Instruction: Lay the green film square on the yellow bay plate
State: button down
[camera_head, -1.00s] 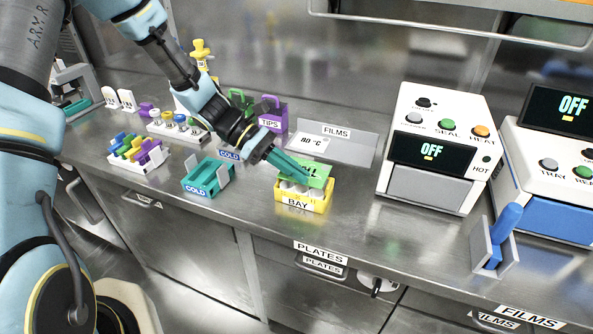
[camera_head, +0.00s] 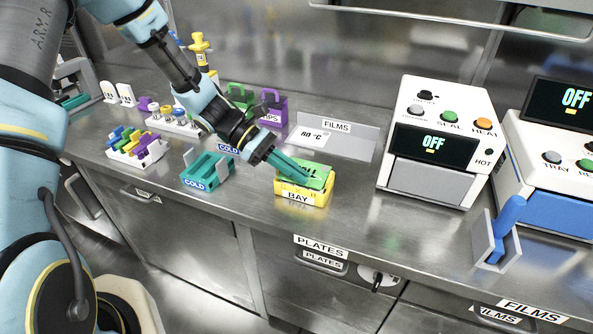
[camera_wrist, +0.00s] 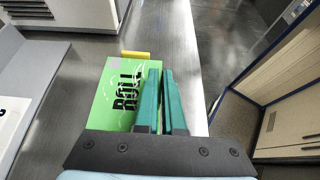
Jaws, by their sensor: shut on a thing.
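The green film square (camera_head: 318,176) lies over the yellow bay plate (camera_head: 303,198) in the head view. I cannot tell whether it touches the plate all over. It covers most of the plate's top; the front wall with the BAY label shows. In the wrist view the film (camera_wrist: 122,92), printed ROLL, hides the plate except for a yellow edge (camera_wrist: 136,55). My gripper (camera_head: 308,177) comes in from the upper left with its teal fingers over the film. In the wrist view my gripper (camera_wrist: 163,75) has its fingers close together, shut on the film's right side.
A teal COLD holder (camera_head: 208,170) stands to the left of the plate. A white sealer (camera_head: 431,145) reading OFF stands to the right. The FILMS holder (camera_head: 345,143) is behind. Bare counter lies between plate and sealer.

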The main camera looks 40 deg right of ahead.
jog(key=shift+f, duration=0.45)
jog(key=c, duration=0.9)
grip_release()
jog(key=shift+c, duration=0.2)
jog(key=b+v, duration=0.2)
jog(key=v, duration=0.8)
jog(key=shift+w+a+b, duration=0.25)
jog(key=shift+w+b, duration=0.1)
jog(key=shift+r, duration=0.1)
jog(key=w+a+r+m+t+y, duration=0.1)
jog(key=a+m+t+y, duration=0.2)
jog(key=a, duration=1.3)
jog(key=w+a+r+m+t+y, duration=0.1)
jog(key=a+t, duration=0.7)
jog(key=a, duration=0.8)
jog(key=r+m+y, duration=0.1)
jog(key=m+y, duration=0.1)
jog(key=m, duration=0.1)
jog(key=shift+w+a+m+t, duration=0.2)
jog(key=shift+w+m+t, duration=0.15)
jog(key=shift+m+t, duration=0.05)
